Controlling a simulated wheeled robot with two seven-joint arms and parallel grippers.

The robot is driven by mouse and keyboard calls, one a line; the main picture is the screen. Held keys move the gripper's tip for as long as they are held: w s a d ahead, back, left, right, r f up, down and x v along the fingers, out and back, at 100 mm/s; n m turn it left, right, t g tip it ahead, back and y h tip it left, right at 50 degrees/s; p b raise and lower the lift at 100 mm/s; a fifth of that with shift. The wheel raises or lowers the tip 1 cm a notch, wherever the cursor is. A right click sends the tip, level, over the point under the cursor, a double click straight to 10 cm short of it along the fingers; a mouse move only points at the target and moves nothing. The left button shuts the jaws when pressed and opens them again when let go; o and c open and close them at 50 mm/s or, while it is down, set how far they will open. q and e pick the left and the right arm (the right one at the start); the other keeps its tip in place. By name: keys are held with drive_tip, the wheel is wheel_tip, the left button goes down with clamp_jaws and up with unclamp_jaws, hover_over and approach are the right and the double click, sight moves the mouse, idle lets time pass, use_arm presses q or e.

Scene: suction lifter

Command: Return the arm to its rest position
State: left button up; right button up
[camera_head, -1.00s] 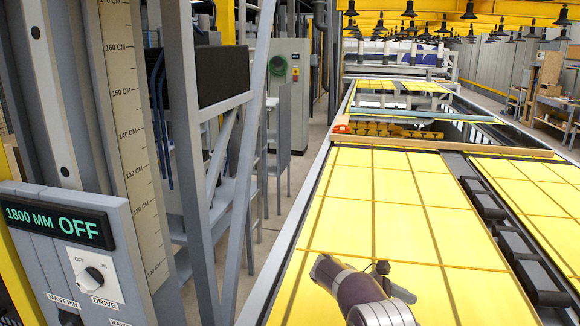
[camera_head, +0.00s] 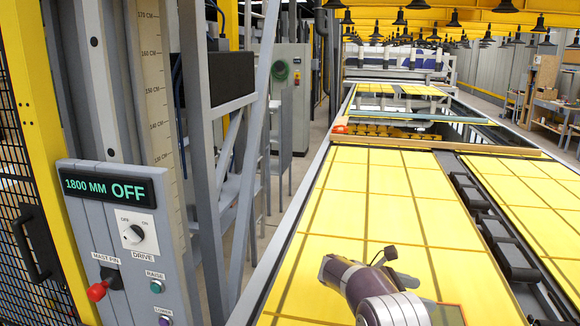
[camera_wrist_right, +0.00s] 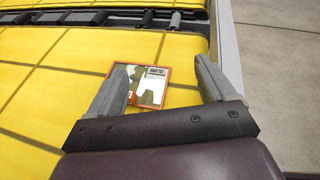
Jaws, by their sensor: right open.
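My right arm (camera_head: 375,292), purple and silver-grey, reaches in at the bottom of the head view, over the yellow panels. The fingers of my right gripper (camera_wrist_right: 159,64) show in the right wrist view, spread apart with nothing gripped. A small card (camera_wrist_right: 152,88) with a barcode and a red edge lies on the yellow surface, seen between the fingers. A similar card (camera_head: 446,314) is partly visible beside my arm at the bottom of the head view. My left gripper is not in view.
A grey control panel (camera_head: 100,215) at the left reads 1800 MM OFF, with a drive knob (camera_head: 132,234) and a red-knobbed mast pin (camera_head: 98,290). Yellow panels (camera_head: 380,200) lie on the long table. A wooden bar (camera_head: 440,146) crosses it. Grey mast struts stand left.

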drive_tip(key=w+a+r+n+t+y, duration=0.15)
drive_tip(key=w+r+n+t, duration=0.35)
drive_tip(key=n, duration=0.6)
drive_tip(key=w+a+r+n+t+y, duration=0.1)
drive_tip(key=w+r+n+t+y, duration=0.15)
drive_tip(key=n+t, duration=0.6)
drive_tip(key=s+a+f+n+g+y, duration=0.1)
drive_tip(key=s+a+f+n+y, duration=0.2)
drive_tip(key=n, duration=0.5)
drive_tip(key=s+a+f+n+g+y, duration=0.15)
drive_tip(key=s+a+n+y, duration=0.3)
drive_tip(key=n, duration=0.45)
drive_tip(key=s+f+n+g+y, duration=0.1)
drive_tip(key=s+f+n+g, duration=0.3)
drive_tip(key=s+n, duration=0.55)
drive_tip(key=s+f+n+g+y, duration=0.25)
drive_tip(key=s+f+n, duration=0.25)
drive_tip(key=s, duration=0.9)
use_arm(q)
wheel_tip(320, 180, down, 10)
drive_tip(key=b, duration=1)
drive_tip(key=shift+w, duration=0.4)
use_arm(e)
drive_tip(key=s+f+n+g+h, duration=0.1)
drive_tip(key=s+f+g, duration=0.2)
drive_tip(key=f, duration=0.9)
drive_tip(key=shift+s+a+n, duration=0.3)
drive_tip(key=shift+s+n, duration=0.1)
drive_tip(key=shift+s, duration=0.75)
